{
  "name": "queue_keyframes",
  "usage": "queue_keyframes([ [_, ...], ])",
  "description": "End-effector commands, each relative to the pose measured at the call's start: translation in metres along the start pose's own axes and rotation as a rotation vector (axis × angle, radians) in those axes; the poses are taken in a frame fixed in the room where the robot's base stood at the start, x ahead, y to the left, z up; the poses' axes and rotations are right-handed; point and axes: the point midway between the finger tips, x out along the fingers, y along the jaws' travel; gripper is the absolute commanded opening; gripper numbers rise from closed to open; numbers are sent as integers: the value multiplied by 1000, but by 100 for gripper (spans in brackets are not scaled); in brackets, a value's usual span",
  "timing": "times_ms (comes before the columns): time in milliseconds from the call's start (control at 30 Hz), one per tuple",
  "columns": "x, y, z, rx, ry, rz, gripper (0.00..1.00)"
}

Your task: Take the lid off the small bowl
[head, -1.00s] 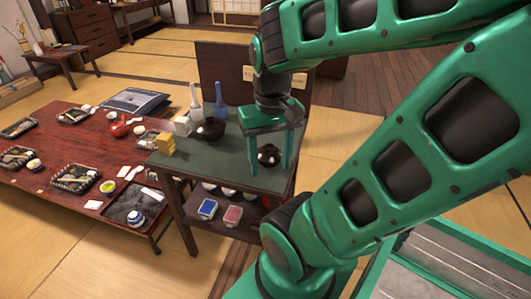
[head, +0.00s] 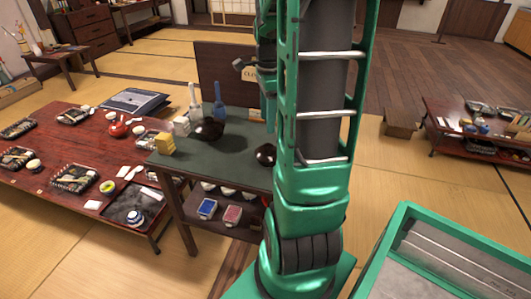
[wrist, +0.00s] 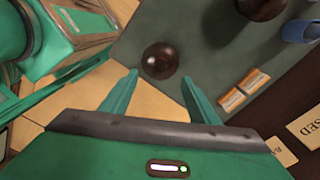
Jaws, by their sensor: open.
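The small dark bowl (head: 265,154) sits on the green top of the side stand, partly covered by my arm at its right. In the wrist view the small bowl (wrist: 160,60) shows from above as a dark, rounded, shiny shape. A lid seems to be on it, but its seam is too small to make out. My gripper (wrist: 158,97) is open and empty. Its two green fingers are apart, and the bowl lies beyond their tips, roughly centred between them in the picture.
Two small orange-and-white pieces (wrist: 244,89) lie nearby. A red low table (head: 60,150) with set trays is left of the stand (head: 225,158).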

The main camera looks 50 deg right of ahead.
Motion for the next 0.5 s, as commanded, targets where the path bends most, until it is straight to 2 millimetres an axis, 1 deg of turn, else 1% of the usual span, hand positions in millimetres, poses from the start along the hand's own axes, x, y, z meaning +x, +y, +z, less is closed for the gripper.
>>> queue_keyframes([
  [200,32,1,-1,9,-1,6,55],
  [300,44,0,-1,8,-1,5,55],
  [500,56,0,-2,7,-1,3,55],
])
